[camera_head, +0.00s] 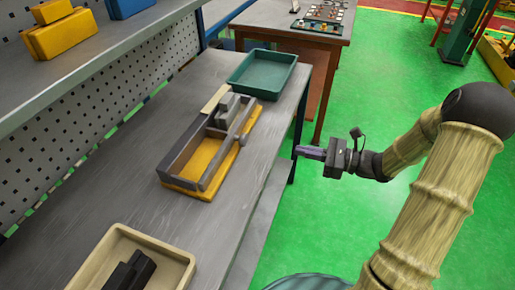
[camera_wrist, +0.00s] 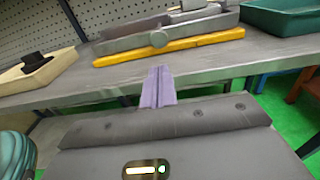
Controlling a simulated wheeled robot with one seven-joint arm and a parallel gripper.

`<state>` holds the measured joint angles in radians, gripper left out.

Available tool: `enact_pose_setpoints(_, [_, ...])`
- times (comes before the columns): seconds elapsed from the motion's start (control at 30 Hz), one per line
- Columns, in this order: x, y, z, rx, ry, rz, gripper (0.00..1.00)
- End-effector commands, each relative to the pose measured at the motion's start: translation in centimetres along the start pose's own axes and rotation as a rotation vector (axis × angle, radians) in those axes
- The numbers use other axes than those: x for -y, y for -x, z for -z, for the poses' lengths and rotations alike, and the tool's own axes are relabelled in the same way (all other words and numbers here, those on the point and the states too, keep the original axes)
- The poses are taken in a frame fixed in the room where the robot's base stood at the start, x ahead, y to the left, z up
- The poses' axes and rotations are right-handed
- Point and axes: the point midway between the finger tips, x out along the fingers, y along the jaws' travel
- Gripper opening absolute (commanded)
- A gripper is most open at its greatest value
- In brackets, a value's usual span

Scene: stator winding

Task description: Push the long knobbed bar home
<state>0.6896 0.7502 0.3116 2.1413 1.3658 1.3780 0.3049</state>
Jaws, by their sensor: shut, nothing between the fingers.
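The long knobbed bar (camera_head: 225,160) is a grey rod along the right side of a fixture on a yellow base (camera_head: 183,184). I cannot tell how far in the bar sits. My gripper (camera_head: 298,150) is shut and empty, off the bench's right edge and apart from the bar. Its fingertips (camera_wrist: 158,72) show below the fixture in the wrist view.
A green tray (camera_head: 262,74) stands beyond the fixture. A beige tray (camera_head: 186,275) with a black part (camera_head: 132,272) is at the near left. The grey bench (camera_head: 110,195) is bare between them. A perforated panel (camera_head: 105,108) and shelf border the left.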

Motion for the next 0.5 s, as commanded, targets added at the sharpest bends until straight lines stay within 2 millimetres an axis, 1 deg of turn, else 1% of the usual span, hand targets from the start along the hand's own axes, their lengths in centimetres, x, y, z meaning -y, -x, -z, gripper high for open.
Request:
enact_pose_setpoints(0.07, [0.2, 0.1, -0.1, 0.012, -0.005, 0.009, 0.00])
enact_pose_setpoints(0.33, [0.1, -0.1, -0.1, 0.007, -0.003, 0.005, 0.00])
enact_pose_setpoints(0.5, [0.1, -1.2, -0.1, 0.007, -0.003, 0.003, 0.00])
